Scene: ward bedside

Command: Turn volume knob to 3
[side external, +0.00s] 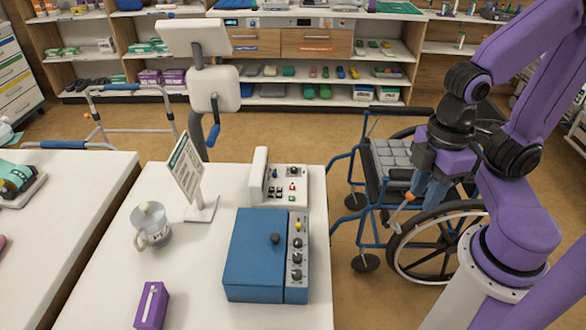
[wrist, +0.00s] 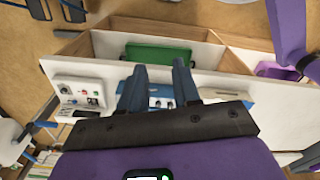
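A blue box (side external: 254,262) lies on the white table. Its grey side panel (side external: 297,285) carries a yellow knob (side external: 298,227) and several dark knobs (side external: 297,258) in a row. A white device (side external: 280,184) with small knobs and red and green buttons stands behind it. I cannot read which knob is for volume. In the wrist view the blue box (wrist: 160,102) shows partly between and behind the fingers, and the white device (wrist: 80,93) is to the left. My gripper (side external: 428,200) is right of the table, apart from both devices. Its fingers (wrist: 158,82) are apart, with nothing between them.
A wheelchair (side external: 400,190) stands right of the table, under my arm. A sign on a stand (side external: 186,170), a lidded cup (side external: 151,224) and a purple box (side external: 152,305) are on the table. A white monitor stand (side external: 212,88) rises behind. The table's front middle is clear.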

